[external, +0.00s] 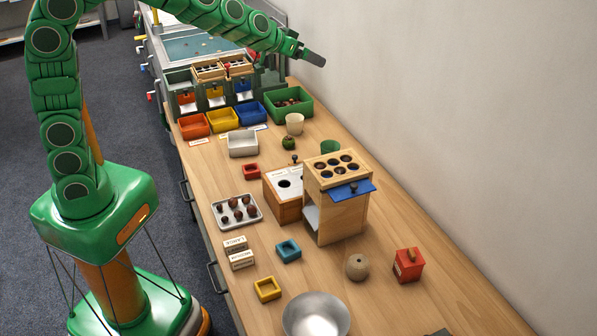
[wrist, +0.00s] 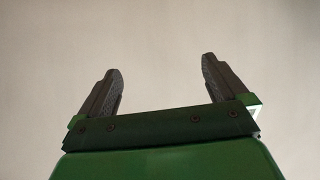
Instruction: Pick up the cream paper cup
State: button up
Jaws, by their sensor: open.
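The cream paper cup (external: 294,124) stands on the wooden bench, beside the green bin and close behind a small dark green round object. It looks upright. My gripper (external: 314,58) is above the bench's far part, raised well over the cup and apart from it. In the wrist view my gripper (wrist: 160,85) has its two dark fingers spread wide with nothing between them. Only a plain pale surface shows behind them, and the cup is not in that view.
A green bin (external: 289,103) of chestnuts stands just behind the cup. A green cup (external: 330,147) and a wooden box with holes (external: 338,210) stand nearer the camera. A white tray (external: 242,143) lies left. The wall (external: 450,120) runs along the bench's right side.

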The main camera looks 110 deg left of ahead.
jog(key=s+a+f+n+g+y, duration=0.1)
jog(key=s+a+n+g+y, duration=0.15)
jog(key=s+a, duration=0.55)
jog(key=n+g+y, duration=0.2)
jog(key=g, duration=0.1)
send_over(288, 123)
jog(key=d, duration=0.4)
jog(key=f, duration=3.5)
jog(key=shift+w+d, duration=0.3)
jog(key=shift+w, duration=0.05)
jog(key=shift+x, duration=1.45)
jog(key=shift+r+x, duration=0.2)
jog(key=shift+x, duration=1.05)
jog(key=shift+r+x, duration=0.2)
jog(key=shift+x, duration=1.05)
jog(key=shift+a, duration=0.2)
jog(key=shift+c, duration=0.2)
jog(key=c, duration=1)
